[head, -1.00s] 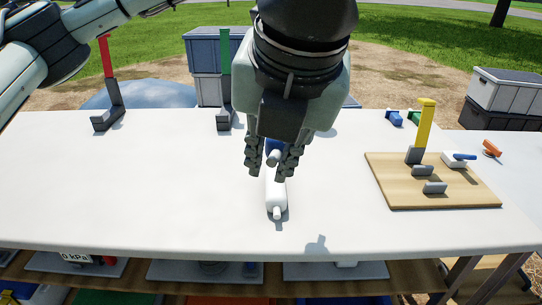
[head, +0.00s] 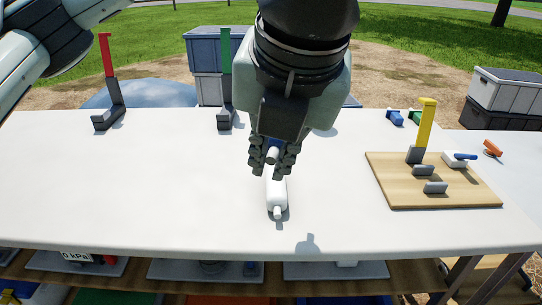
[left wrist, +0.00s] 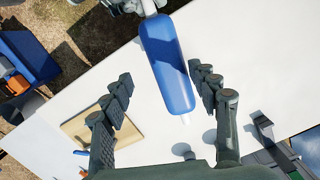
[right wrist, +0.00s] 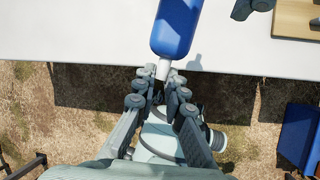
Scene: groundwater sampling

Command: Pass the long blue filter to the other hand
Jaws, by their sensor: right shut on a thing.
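The long blue filter (left wrist: 168,65) has white narrow ends and hangs clear of the table in the left wrist view. My right gripper (right wrist: 160,82) is shut on the filter's white end in the right wrist view, with the blue body (right wrist: 177,25) reaching away. It also shows in the head view (head: 273,165), above the middle of the table. My left gripper (left wrist: 161,76) is open, its fingers on either side of the filter's lower part, with gaps on both sides.
A white piece with a narrow tip (head: 276,195) shows below my right fingers; I cannot tell whether it belongs to the filter. Red (head: 106,55), green (head: 226,52) and yellow (head: 425,122) uprights stand around the white table (head: 150,195). A wooden board (head: 385,180) lies right.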

